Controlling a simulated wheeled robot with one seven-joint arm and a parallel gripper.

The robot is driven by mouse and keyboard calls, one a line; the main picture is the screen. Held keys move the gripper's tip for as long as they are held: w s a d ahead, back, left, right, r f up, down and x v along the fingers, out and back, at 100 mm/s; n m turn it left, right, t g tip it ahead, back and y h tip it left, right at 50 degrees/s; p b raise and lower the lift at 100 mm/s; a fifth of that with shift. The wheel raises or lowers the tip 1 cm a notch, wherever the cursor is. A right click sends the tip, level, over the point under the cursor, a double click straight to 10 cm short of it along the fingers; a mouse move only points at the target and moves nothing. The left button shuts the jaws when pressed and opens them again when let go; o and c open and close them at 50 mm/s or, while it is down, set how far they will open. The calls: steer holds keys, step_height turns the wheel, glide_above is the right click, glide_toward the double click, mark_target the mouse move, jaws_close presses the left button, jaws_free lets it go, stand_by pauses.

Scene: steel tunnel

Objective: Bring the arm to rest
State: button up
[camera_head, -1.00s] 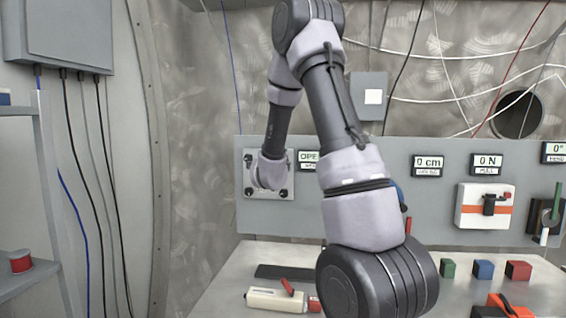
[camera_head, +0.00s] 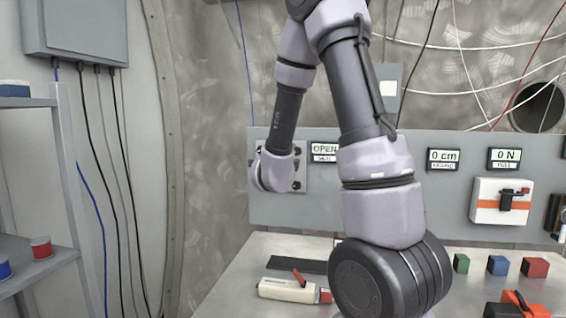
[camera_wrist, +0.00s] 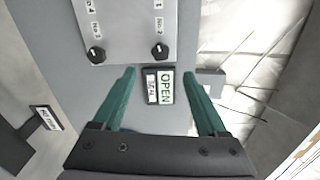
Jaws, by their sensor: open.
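My gripper (camera_wrist: 163,92) shows in the wrist view with two green fingers spread wide and nothing between them. Beyond the fingers, a small display reading OPEN (camera_wrist: 166,88) is fixed on the grey panel, beside a plate with black knobs (camera_wrist: 130,25). In the head view my arm spans the middle of the picture, in front of the panel (camera_head: 440,205). The OPEN display (camera_head: 323,149) shows there beside my arm. My gripper's fingers cannot be made out in the head view.
Below the panel is a worktop (camera_head: 240,270) with a beige and red tool (camera_head: 290,290), a green block (camera_head: 461,263), a blue block (camera_head: 497,265), a red block (camera_head: 535,267) and an orange-black object (camera_head: 515,303). Shelves (camera_head: 40,262) stand at left.

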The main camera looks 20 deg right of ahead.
steer(key=s+a+r+n+g+y, duration=0.3)
steer(key=s+a+r+n+y, duration=0.55)
steer(key=n, duration=0.45)
steer(key=s+a+f+n+g+y, duration=0.1)
steer(key=s+n, duration=0.3)
steer(key=s, duration=0.5)
steer(key=s+a+f+n+g+y, duration=0.1)
steer(key=s+n+g, duration=0.3)
steer(key=s, duration=0.5)
steer(key=shift+s+a+n+y, duration=0.3)
steer(key=shift+a+n+y, duration=0.25)
steer(key=shift+n+y, duration=0.2)
steer(key=shift+f, duration=0.1)
